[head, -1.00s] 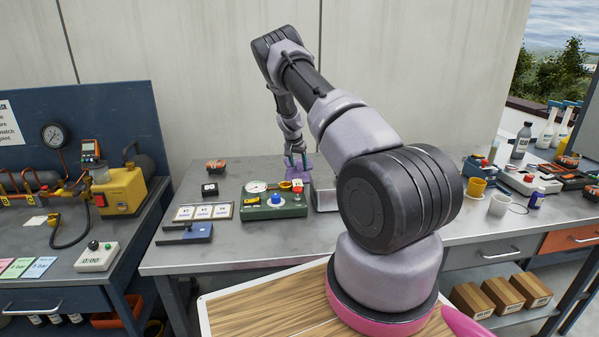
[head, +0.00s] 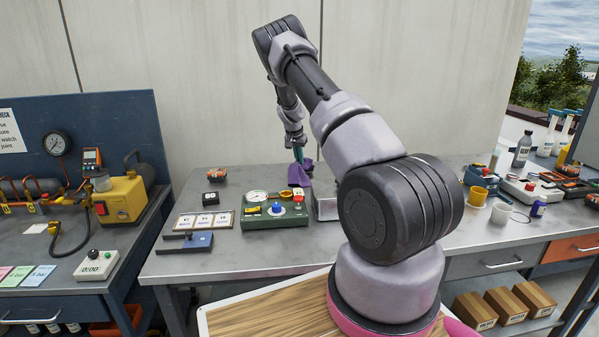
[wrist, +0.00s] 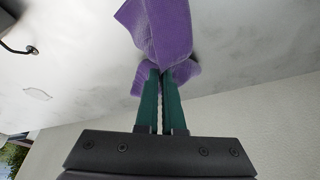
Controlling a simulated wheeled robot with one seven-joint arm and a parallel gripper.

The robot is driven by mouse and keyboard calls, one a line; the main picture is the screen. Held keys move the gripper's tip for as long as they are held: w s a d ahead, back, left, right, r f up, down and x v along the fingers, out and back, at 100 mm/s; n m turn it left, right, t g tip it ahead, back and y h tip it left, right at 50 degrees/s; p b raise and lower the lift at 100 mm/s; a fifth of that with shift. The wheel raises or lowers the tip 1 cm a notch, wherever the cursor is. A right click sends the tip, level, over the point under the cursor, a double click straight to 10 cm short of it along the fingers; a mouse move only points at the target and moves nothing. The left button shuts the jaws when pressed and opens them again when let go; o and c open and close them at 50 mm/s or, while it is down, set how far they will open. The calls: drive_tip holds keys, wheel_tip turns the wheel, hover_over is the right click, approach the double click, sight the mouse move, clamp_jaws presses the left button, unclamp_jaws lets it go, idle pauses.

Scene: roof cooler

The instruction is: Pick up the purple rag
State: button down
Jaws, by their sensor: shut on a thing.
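The purple rag (head: 299,174) hangs from my gripper (head: 298,155) over the back of the grey workbench in the head view. In the wrist view the rag (wrist: 160,32) is bunched and folded at the tips of the green fingers of my gripper (wrist: 160,75). The fingers are close together and shut on the rag. Its lower part hangs just behind the green control box; whether it still touches the bench is hard to tell.
The green control box (head: 275,213) with a gauge and buttons stands in front of the rag. A metal box (head: 325,205) is right of it, partly behind my arm. The pale wall (head: 200,80) is close behind.

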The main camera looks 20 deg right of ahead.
wheel_tip(320, 180, up, 5)
drive_tip(key=shift+r, duration=0.1)
wheel_tip(320, 180, up, 9)
idle(0.5)
